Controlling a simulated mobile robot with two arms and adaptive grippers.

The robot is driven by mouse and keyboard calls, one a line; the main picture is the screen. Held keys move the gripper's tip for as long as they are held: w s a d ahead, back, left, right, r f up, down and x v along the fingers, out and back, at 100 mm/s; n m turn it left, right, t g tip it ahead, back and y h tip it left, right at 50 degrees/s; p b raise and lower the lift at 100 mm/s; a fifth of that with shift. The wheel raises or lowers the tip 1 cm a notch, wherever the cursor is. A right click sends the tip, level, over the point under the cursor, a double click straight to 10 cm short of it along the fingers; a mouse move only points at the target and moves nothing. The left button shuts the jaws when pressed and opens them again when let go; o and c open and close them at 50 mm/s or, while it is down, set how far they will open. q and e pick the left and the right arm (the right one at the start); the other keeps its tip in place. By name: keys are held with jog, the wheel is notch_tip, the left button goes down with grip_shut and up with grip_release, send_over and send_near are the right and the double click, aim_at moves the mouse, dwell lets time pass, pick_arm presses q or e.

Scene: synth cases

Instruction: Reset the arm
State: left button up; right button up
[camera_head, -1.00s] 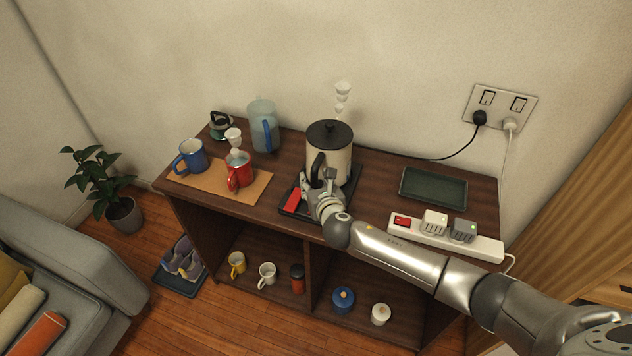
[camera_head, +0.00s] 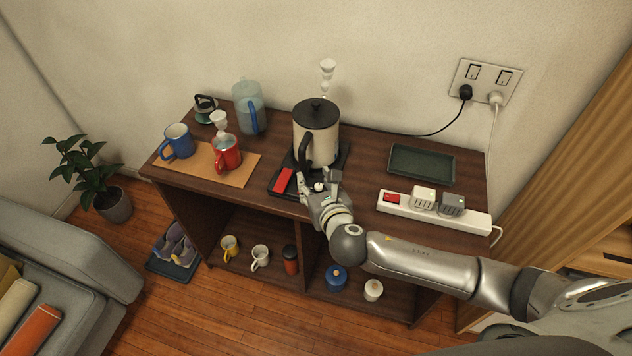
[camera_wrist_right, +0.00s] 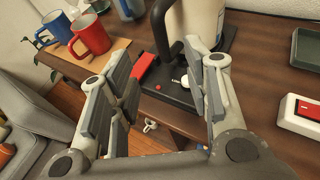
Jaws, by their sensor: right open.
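My right gripper (camera_head: 318,182) is open and empty at the front edge of the wooden cabinet top, just in front of the kettle. In the right wrist view its two fingers (camera_wrist_right: 165,95) are spread wide, with nothing between them but the view of the kettle's base. The cream kettle (camera_head: 325,140) with a black lid and black handle stands upright on its dark base (camera_head: 343,158); it also shows in the right wrist view (camera_wrist_right: 203,22). The handle faces the gripper and appears apart from the fingers. My left gripper is not in view.
A red mug (camera_head: 227,158) and a blue mug (camera_head: 177,142) stand on a tan board (camera_head: 240,172) at left. A clear pitcher (camera_head: 243,95) is behind. At right are a dark tray (camera_head: 421,165) and a white power strip (camera_head: 467,219). Several items stand on the lower shelves.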

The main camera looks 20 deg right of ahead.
jog(key=s+d+f+m+g, duration=0.2)
jog(key=s+m+g, duration=0.1)
jog(key=s+m, duration=0.7)
jog(key=s+d+f+m+g, duration=0.15)
jog(key=s+m+g, duration=0.25)
jog(key=s+m, duration=0.6)
jog(key=s+d+f+m+g, duration=0.25)
jog(key=s+m, duration=0.55)
jog(key=m, duration=0.6)
notch_tip(320, 180, down, 31)
jog(key=s+g+b, duration=0.2)
jog(key=b, duration=0.2)
jog(key=s+d+f+g+b, duration=0.1)
jog(key=s+d+f+b, duration=0.1)
jog(key=s+f, duration=1.4)
jog(key=shift+s+f, duration=0.25)
jog(key=shift+f, duration=0.5)
